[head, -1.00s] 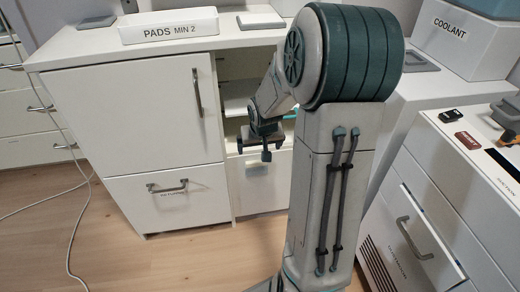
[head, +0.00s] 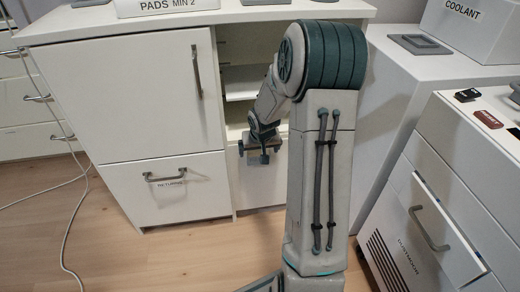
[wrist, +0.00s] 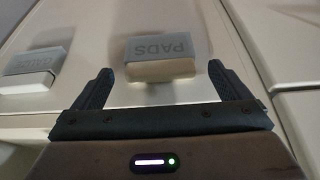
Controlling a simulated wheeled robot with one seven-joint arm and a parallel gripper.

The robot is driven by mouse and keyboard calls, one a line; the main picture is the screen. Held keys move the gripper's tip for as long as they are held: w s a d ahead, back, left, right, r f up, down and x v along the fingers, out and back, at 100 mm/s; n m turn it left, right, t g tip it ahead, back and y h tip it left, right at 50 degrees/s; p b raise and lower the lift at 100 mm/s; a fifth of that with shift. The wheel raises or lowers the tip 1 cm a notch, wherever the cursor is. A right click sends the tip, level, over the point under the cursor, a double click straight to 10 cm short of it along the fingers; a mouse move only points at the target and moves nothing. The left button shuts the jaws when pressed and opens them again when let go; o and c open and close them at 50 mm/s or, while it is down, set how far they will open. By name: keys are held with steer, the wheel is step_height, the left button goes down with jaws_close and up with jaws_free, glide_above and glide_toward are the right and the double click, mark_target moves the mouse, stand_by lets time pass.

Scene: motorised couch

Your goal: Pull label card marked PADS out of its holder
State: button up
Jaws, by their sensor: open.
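The label card marked PADS (wrist: 160,46) appears upside down in the wrist view. My gripper (wrist: 160,78) is open and empty, with one dark finger to the left of the holder and one to the right. The fingers look apart from the card, though the exact depth gap is hard to tell. In the head view my gripper (head: 258,158) is in front of the small drawer below the open shelf, and the card cannot be made out there.
A second label holder (wrist: 30,72) is at the left in the wrist view; its text is unclear. A white box marked PADS MIN 2 (head: 168,6) stands on the cabinet top. A drawer with a handle (head: 165,185) is left. An open drawer front (head: 440,220) juts out right.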

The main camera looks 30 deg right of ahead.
steer(key=c, duration=1.1)
steer(key=shift+o, duration=0.2)
steer(key=shift+r, duration=0.1)
steer(key=shift+r, duration=0.1)
steer(key=shift+r+p, duration=2.7)
steer(key=shift+r, duration=0.1)
step_height(320, 180, up, 7)
steer(key=p, duration=0.6)
